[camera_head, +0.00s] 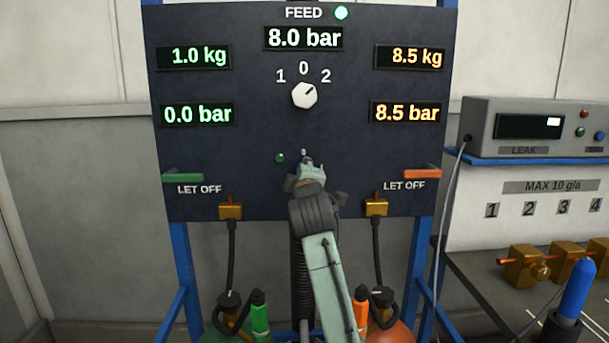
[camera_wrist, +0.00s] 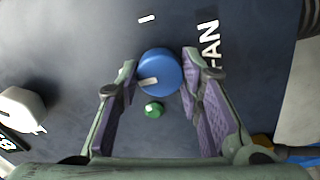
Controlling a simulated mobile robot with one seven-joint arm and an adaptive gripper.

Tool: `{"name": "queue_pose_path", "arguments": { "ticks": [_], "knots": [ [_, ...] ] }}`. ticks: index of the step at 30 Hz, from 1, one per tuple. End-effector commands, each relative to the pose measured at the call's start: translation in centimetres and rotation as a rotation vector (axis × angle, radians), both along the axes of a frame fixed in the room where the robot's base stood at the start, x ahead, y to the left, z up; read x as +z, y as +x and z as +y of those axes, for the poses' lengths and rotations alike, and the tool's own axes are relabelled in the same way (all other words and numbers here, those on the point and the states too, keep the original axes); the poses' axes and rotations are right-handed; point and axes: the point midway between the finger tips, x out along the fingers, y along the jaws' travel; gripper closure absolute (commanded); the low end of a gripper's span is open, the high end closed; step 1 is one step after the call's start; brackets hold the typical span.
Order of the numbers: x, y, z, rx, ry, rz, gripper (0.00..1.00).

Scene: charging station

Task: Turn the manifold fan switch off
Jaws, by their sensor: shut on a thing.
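The fan switch is a round blue knob (camera_wrist: 163,70) with a white pointer mark, beside the label FAN (camera_wrist: 210,45) in the wrist view. Its pointer lies toward the left of that view, which is roughly upward on the panel. My gripper (camera_wrist: 158,82) has its purple-padded fingers on either side of the knob and is shut on it. In the head view my gripper (camera_head: 308,162) reaches the lower middle of the dark panel (camera_head: 240,75) and hides the knob.
A white selector knob (camera_head: 304,95) sits above my gripper. Green (camera_head: 183,177) and orange (camera_head: 422,173) let-off levers flank it. Hoses hang from brass fittings (camera_head: 231,208) below. A leak tester (camera_head: 530,125) stands at the right. The panel face around the switch is mostly clear.

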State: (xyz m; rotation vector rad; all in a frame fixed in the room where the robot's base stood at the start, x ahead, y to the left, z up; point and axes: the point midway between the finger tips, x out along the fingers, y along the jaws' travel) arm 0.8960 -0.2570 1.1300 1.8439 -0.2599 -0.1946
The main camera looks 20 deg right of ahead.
Motion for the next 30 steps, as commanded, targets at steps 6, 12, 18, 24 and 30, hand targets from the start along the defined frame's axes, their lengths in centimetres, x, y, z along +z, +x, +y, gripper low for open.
{"name": "queue_pose_path", "arguments": {
  "ticks": [6, 12, 18, 24, 30],
  "knots": [
    [0.05, 0.01, 0.07, 0.001, -0.036, 0.009, 0.94],
    [0.04, 0.01, 0.08, 0.001, -0.043, 0.011, 0.94],
    [0.04, 0.01, 0.07, 0.001, -0.042, 0.011, 0.94],
    [0.03, 0.01, 0.06, 0.001, -0.041, 0.01, 0.54],
    [0.01, 0.01, 0.04, 0.001, -0.039, 0.011, 0.46]
  ]
}}
